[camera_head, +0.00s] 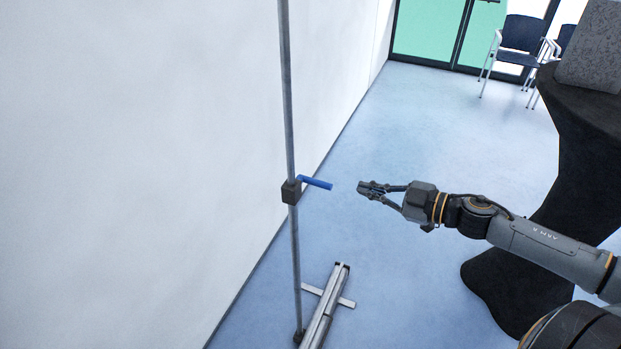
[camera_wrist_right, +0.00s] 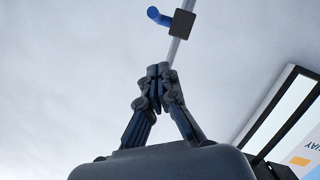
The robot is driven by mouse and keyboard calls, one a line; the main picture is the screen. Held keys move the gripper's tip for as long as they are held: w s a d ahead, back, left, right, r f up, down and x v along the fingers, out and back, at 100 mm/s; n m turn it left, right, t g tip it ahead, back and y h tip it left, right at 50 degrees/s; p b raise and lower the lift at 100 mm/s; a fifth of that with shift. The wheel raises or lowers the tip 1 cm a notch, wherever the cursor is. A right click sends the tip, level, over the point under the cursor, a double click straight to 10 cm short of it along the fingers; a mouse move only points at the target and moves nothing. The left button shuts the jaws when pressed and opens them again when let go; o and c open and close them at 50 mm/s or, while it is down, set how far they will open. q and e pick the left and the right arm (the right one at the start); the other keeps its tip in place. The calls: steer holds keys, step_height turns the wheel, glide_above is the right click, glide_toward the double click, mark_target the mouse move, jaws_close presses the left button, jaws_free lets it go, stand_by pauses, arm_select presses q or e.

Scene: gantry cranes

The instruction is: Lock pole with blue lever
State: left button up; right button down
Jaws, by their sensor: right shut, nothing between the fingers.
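The upright grey pole (camera_head: 288,95) stands near the white wall in the head view, with a dark clamp block (camera_head: 291,191) on it. The blue lever (camera_head: 316,183) sticks out from the block to the right, sloping slightly down. My right gripper (camera_head: 362,188) is shut and empty, a short gap to the right of the lever's free end. In the right wrist view the closed fingers (camera_wrist_right: 158,72) point toward the pole (camera_wrist_right: 174,52), with the block (camera_wrist_right: 183,24) and blue lever (camera_wrist_right: 159,17) beyond them. My left gripper is not in view.
A metal foot frame (camera_head: 327,305) lies on the floor by the pole's base. A dark draped table (camera_head: 540,220) stands at the right. Chairs (camera_head: 519,42) stand at the back right by the glass doors. The blue floor between pole and table is clear.

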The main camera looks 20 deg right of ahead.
steer(key=shift+s+a+r+n, duration=0.1)
steer(key=shift+a+r+n, duration=0.2)
steer(key=shift+a+r, duration=0.15)
steer(key=shift+y, duration=0.3)
steer(key=w+a+f+p, duration=0.2)
steer(key=w+f, duration=0.3)
steer(key=w, duration=0.4)
steer(key=shift+w+a+f+p, duration=0.15)
steer(key=shift+w+a+p, duration=0.2)
steer(key=shift+a, duration=0.55)
